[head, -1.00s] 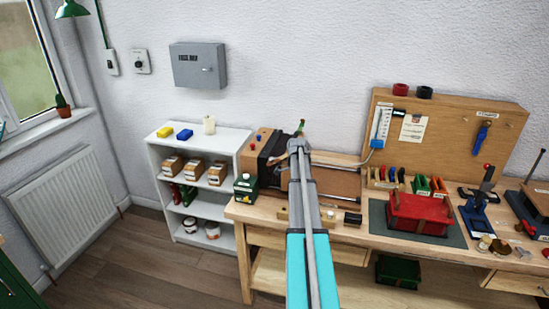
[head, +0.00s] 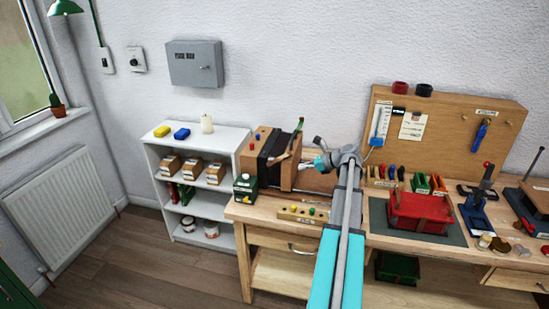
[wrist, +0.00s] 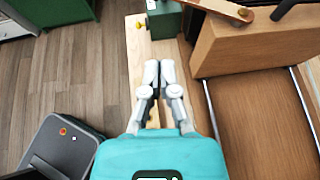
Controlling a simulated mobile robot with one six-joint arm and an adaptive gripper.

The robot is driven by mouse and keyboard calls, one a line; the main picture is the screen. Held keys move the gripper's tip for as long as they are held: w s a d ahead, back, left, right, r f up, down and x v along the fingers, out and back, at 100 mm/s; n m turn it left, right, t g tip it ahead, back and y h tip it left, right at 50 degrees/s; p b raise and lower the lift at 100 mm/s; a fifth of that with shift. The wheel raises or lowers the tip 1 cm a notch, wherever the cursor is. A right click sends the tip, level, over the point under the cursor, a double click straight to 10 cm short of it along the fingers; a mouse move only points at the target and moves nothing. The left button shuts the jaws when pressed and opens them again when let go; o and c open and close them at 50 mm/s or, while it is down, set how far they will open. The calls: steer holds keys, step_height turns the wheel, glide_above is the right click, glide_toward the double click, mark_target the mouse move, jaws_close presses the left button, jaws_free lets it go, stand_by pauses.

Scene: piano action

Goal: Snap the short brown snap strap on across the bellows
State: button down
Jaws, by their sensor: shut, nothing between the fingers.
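The dark bellows (head: 272,148) stand at the left end of the bench, between two wooden boards. A short brown strap (head: 281,158) rests at a slant by the top of the right-hand wooden block (head: 289,174). In the wrist view the strap (wrist: 228,9) has a brass stud near its end and lies across the top of the block (wrist: 245,42). Whether it is fastened at either end cannot be told. My gripper (head: 304,166) is to the right of the bellows. In the wrist view my gripper (wrist: 158,68) has its fingers together, empty, left of the block.
A dark handle (head: 297,134) sticks up above the block. A red box (head: 420,210) stands farther right.

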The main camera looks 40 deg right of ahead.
steer(key=r+t, duration=0.1)
steer(key=d+r, duration=0.1)
steer(key=s+r+m+t, duration=0.1)
steer(key=shift+d+r+t, duration=0.15)
steer(key=shift+r+t, duration=0.15)
steer(key=shift+r, duration=0.1)
steer(key=b, duration=0.4)
glide_toward(280, 158)
steer(key=w+a, duration=0.7)
steer(key=shift+w+a, duration=0.1)
steer(key=shift+a, duration=0.1)
steer(key=shift+d, duration=0.15)
